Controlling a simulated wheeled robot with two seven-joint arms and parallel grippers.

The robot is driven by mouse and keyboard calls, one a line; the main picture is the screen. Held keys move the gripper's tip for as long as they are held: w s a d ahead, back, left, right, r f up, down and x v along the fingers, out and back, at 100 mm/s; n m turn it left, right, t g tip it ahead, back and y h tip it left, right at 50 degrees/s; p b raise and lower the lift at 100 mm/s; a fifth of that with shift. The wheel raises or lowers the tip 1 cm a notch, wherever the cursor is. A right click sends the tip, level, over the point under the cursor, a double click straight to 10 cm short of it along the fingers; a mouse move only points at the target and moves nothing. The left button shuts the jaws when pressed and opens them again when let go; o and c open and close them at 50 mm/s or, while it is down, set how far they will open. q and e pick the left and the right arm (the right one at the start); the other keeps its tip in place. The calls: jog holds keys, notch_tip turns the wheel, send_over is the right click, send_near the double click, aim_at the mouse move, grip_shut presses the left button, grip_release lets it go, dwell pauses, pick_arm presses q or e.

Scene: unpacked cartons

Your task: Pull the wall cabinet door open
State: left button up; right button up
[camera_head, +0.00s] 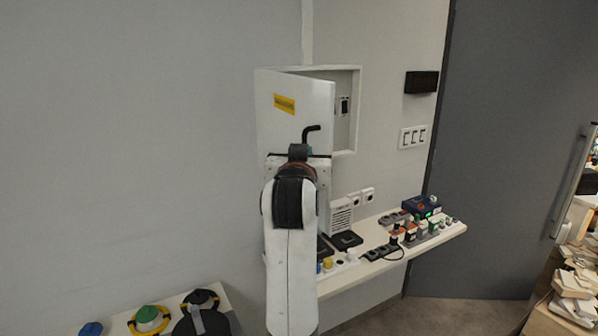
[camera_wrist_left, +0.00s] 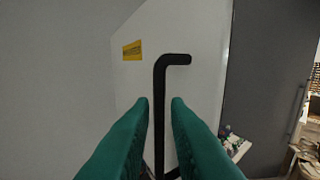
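The white wall cabinet door (camera_head: 283,112) stands partly open, its right edge swung out from the cabinet frame (camera_head: 357,112). It carries a yellow label and a black bent handle (camera_head: 312,130). My left gripper (camera_head: 300,154) is at the door's front, at the handle, with its fingers largely hidden by my wrist in the head view. In the left wrist view its two green fingers (camera_wrist_left: 160,102) are apart, one on each side of the black handle (camera_wrist_left: 160,85), with narrow gaps showing. The door also fills the middle of that view (camera_wrist_left: 205,45). My right gripper is not in view.
A narrow shelf (camera_head: 455,231) below the cabinet holds several small devices and plugs. Wall switches (camera_head: 412,137) and a black box (camera_head: 421,82) are to the right. A lower shelf (camera_head: 170,304) with round items is at bottom left. The wall left of the door is clear.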

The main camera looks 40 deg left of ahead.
pick_arm(q)
jog(key=b+v, duration=0.1)
jog(key=v, duration=0.5)
jog(key=shift+s, duration=0.35)
